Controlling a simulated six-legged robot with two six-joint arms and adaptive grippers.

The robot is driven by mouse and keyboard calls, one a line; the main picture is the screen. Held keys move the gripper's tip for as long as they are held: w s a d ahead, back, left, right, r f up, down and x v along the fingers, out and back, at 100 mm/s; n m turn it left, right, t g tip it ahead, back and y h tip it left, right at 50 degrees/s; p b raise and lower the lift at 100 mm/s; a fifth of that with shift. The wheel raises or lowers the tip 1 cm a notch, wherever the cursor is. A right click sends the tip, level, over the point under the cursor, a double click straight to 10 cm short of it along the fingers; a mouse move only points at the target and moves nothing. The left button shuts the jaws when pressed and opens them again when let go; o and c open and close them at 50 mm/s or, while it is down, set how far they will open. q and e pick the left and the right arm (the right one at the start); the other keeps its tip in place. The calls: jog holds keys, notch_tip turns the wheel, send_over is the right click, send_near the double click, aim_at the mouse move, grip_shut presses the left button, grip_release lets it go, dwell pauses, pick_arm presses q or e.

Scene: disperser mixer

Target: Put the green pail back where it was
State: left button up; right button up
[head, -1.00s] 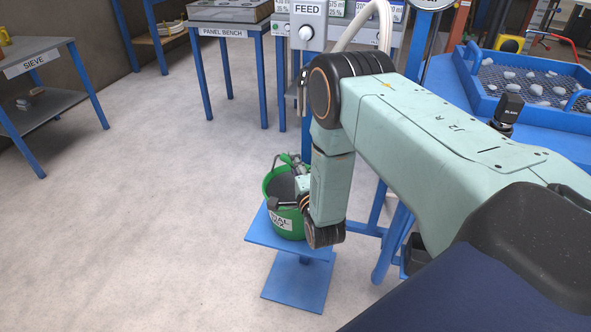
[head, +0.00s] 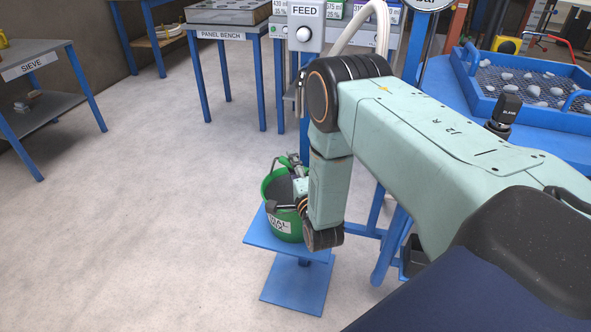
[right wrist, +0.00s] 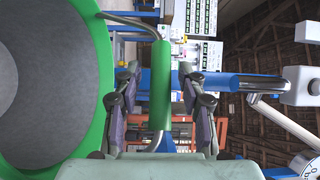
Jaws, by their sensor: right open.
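The green pail (head: 283,233) stands upright on the small blue stand (head: 312,255). It holds a grey material, and a white label on its side is partly readable. My right gripper (head: 285,187) is at the top of the pail, partly hidden by my wrist. In the right wrist view, the pail's rim (right wrist: 108,60) fills the left side. The pail's green handle grip (right wrist: 162,85) lies between the two spread fingers of my right gripper (right wrist: 158,80), with gaps visible on both sides. My left gripper is not in view.
Behind the stand are the feed panel (head: 306,27) and the panel bench (head: 226,30). A sieve table (head: 45,60) stands at the left. A blue tray of pale lumps (head: 530,88) is at the right. The floor (head: 140,220) left of the stand is clear.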

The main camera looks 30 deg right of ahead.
jog(key=shift+r, duration=0.25)
jog(key=p+v, duration=0.3)
jog(key=v, duration=0.9)
jog(key=s+a+f+n+g+y, duration=0.3)
jog(key=s+a+f+n+g, duration=0.2)
jog(key=s+f+n+g, duration=0.4)
jog(key=s+a+n+g+y, duration=0.1)
jog(key=s+n+g, duration=0.3)
jog(key=s, duration=0.6)
jog(key=s+a+f+n+g+y, duration=0.1)
jog(key=s+a+n+g, duration=0.2)
jog(key=s+n, duration=0.4)
jog(key=s+g, duration=0.1)
jog(key=s, duration=0.1)
jog(key=shift+s+a+f+n, duration=0.25)
jog(key=shift+s+a+n, duration=0.1)
jog(key=shift+a+n, duration=0.05)
